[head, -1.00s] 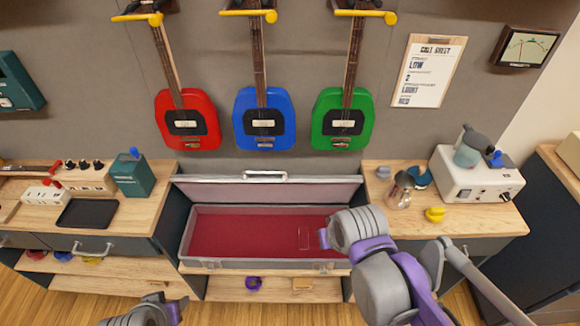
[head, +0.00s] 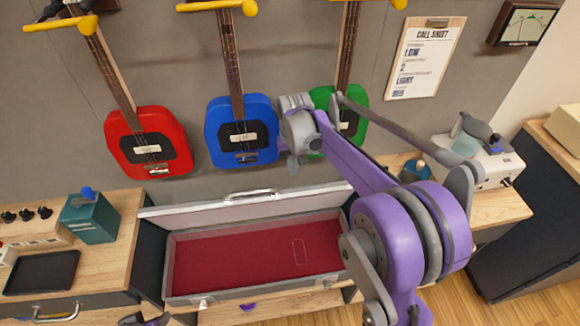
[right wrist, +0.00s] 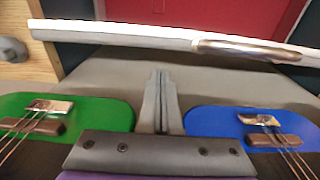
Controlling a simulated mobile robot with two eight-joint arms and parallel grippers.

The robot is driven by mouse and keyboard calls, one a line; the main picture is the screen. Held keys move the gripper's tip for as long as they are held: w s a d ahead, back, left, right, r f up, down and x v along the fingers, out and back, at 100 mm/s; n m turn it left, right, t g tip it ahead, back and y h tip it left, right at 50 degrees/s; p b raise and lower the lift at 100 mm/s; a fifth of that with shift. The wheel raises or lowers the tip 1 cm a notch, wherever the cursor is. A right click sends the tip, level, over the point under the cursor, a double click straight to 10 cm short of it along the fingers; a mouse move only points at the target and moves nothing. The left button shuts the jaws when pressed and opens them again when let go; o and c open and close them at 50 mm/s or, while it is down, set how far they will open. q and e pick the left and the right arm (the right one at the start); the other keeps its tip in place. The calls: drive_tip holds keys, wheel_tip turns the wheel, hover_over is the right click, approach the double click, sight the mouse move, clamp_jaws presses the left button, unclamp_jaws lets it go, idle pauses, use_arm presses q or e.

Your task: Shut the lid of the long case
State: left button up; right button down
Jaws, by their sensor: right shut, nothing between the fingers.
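The long case (head: 169,268) lies open between the two counters, its red lining showing. Its grey lid (head: 300,204) stands raised along the wall side, with a metal handle (head: 250,194) on its top edge. In the right wrist view the lid edge (right wrist: 120,35) and handle (right wrist: 250,48) cross the upper part. My right gripper (head: 293,167) is up by the wall between the blue and green guitars, above the lid; its fingers (right wrist: 161,85) are shut, empty and apart from the lid. My left gripper (head: 150,321) is mostly cut off at the bottom edge.
Red (head: 148,140), blue (head: 240,128) and green (head: 322,98) guitars hang on the wall close above the lid. A teal box (head: 90,218) and black tray (head: 42,272) are on the left counter. A white machine (head: 490,165) is on the right counter.

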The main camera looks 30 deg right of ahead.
use_arm(q)
drive_tip(key=shift+f, duration=0.2)
use_arm(e)
drive_tip(key=f, duration=0.7)
drive_tip(key=shift+w+f, duration=0.3)
drive_tip(key=shift+w, duration=0.05)
drive_tip(key=shift+s, duration=0.1)
